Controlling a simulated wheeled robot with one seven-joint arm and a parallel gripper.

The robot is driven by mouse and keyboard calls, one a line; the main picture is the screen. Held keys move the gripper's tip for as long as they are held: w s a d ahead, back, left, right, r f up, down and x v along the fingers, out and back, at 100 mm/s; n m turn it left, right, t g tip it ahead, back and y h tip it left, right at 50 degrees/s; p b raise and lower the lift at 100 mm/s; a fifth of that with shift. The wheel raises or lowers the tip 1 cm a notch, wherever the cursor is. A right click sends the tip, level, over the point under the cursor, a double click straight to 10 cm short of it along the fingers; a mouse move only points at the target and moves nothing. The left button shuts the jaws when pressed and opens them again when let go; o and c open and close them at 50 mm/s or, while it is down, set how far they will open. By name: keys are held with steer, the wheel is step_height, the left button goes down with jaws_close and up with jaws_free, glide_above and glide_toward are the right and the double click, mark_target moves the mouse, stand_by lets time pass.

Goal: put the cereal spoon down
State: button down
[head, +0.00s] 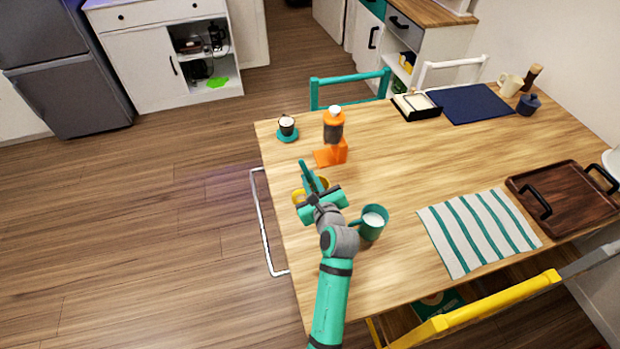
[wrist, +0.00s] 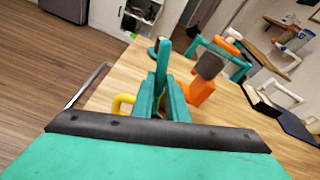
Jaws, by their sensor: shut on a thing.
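My gripper (head: 316,192) is shut on the teal cereal spoon (head: 306,172), whose end sticks up from between the fingers. In the wrist view the spoon (wrist: 163,62) rises upright between the fingers (wrist: 162,100). The gripper is over the left part of the wooden table (head: 400,160). A yellow thing (head: 298,197), perhaps a cup or bowl, is partly hidden under the gripper; a curved yellow part (wrist: 120,104) shows in the wrist view. I cannot tell whether the spoon touches it.
A teal mug (head: 372,224) with white contents stands right of my gripper. A striped mat (head: 478,232) and brown tray (head: 570,205) lie right.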

steer(key=c, duration=1.7)
jaws_free()
steer(key=shift+o, duration=0.2)
steer(key=shift+s, duration=0.1)
steer(key=s+d, duration=0.3)
steer(key=s, duration=0.6)
